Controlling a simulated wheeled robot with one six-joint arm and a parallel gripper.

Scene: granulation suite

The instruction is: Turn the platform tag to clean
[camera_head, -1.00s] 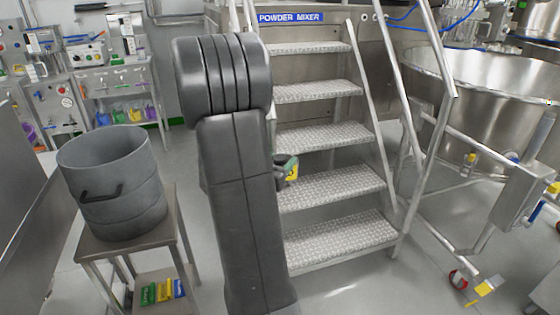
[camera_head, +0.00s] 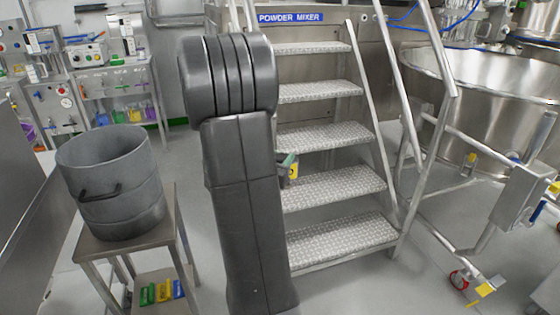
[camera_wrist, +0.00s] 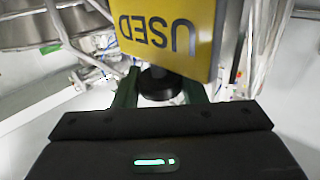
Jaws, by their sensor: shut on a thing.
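The platform tag (camera_wrist: 165,30) is a yellow plate with the word USED, which appears upside down in the wrist view. A round black knob (camera_wrist: 160,82) sits just below it in the picture. My gripper (camera_wrist: 162,90) has its green fingers on either side of the knob and is shut on it. In the head view, a small yellow part of the tag (camera_head: 293,170) shows beside a green finger, in front of the platform steps (camera_head: 330,185). My arm hides most of the gripper there.
A grey drum (camera_head: 110,180) stands on a small metal table (camera_head: 175,225) at the left. Handrails (camera_head: 425,150) flank the steps, and a large steel bowl (camera_head: 480,95) stands at the right. Open floor shows in front of the steps.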

